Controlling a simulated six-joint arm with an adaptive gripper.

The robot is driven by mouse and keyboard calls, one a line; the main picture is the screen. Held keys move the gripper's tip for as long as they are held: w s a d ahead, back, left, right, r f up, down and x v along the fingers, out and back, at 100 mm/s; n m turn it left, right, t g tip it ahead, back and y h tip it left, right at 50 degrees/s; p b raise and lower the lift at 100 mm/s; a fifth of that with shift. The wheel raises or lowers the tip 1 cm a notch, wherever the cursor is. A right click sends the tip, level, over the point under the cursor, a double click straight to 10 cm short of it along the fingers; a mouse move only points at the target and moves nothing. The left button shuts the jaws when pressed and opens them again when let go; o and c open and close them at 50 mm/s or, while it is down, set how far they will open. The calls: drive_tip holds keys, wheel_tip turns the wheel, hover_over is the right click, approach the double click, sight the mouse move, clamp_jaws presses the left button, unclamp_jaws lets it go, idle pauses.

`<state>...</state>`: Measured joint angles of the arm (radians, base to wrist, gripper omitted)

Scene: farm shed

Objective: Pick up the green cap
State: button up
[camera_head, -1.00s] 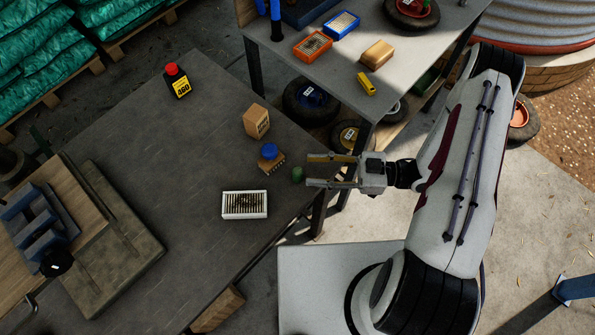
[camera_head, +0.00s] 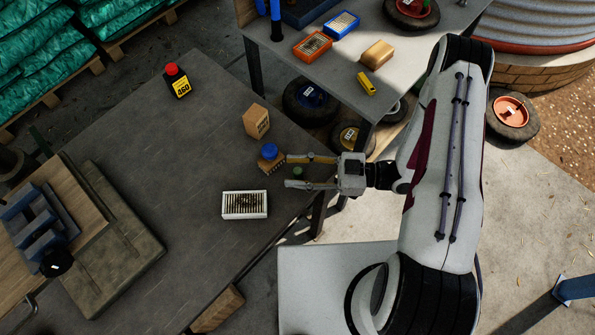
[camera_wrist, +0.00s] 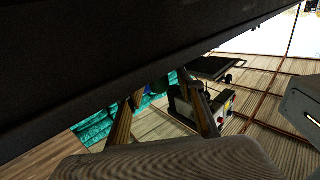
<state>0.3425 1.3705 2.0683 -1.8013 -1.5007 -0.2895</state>
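The green cap (camera_head: 298,173) is small and dark, near the right edge of the dark workbench. My gripper (camera_head: 289,171) is open, with its two fingers apart. In the head view the cap shows between the fingers, just inside the tips, with a gap to each finger. I cannot tell the fingers' height above the bench. In the wrist view the open fingers (camera_wrist: 163,122) also show; a small dark green shape between them may be the cap, but it is unclear there.
A blue-topped brown block (camera_head: 270,158) stands close to the upper finger's tip. A white-framed vent box (camera_head: 245,217) lies left of the lower finger. The bench's middle is clear.

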sight(298, 170)
idle(0.3)
drive_tip(key=c, duration=0.9)
drive_tip(key=shift+r, duration=0.15)
drive_tip(key=shift+r, duration=4.85)
